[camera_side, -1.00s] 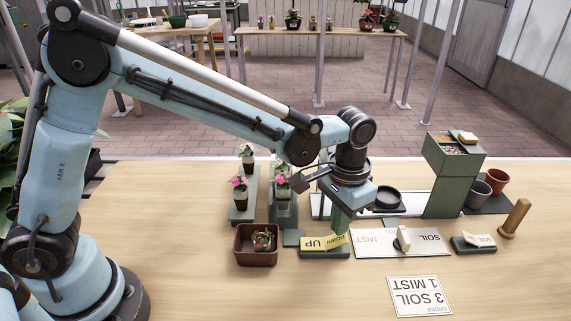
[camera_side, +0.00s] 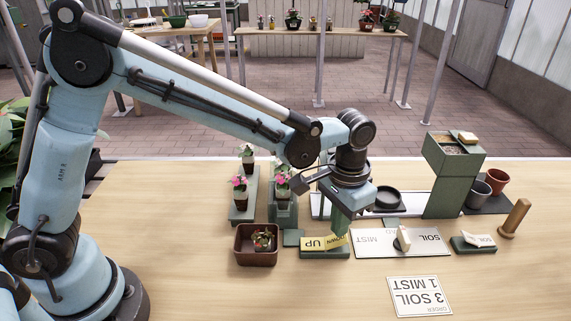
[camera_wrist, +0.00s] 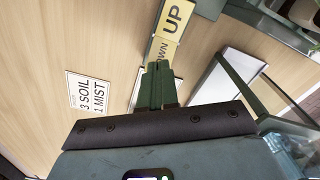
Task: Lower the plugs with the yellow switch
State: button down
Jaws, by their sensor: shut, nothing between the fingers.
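The yellow switch (camera_side: 316,244) is a rocker with UP and DOWN halves on a green base (camera_side: 322,254). It also shows in the wrist view (camera_wrist: 173,22). My gripper (camera_side: 342,232) is shut and empty. Its fingertips (camera_wrist: 160,66) are at the DOWN half and partly cover that word; contact is hard to tell.
A brown tray (camera_side: 243,257) with a small plant stands left of the switch. A SOIL/MIST panel (camera_side: 425,243) with a lever lies to the right. A green soil dispenser (camera_side: 445,190) and a wooden peg (camera_side: 516,215) stand farther right. An order card (camera_side: 420,296) lies in front.

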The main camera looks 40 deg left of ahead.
aim_at(334, 239)
jog(key=shift+f, duration=1.1)
dwell(0.5)
jog(key=shift+r, duration=3.5)
jog(key=shift+a, duration=0.1)
jog(key=s+a+r+n+t, duration=0.1)
jog(key=s+a+t, duration=0.2)
jog(key=a, duration=0.6)
jog(key=s+a+r+n+t, duration=0.2)
jog(key=s+a+t, duration=0.2)
jog(key=s+a, duration=0.4)
jog(key=shift+a+r, duration=0.3)
jog(key=shift+a, duration=0.2)
jog(key=shift+s, duration=0.1)
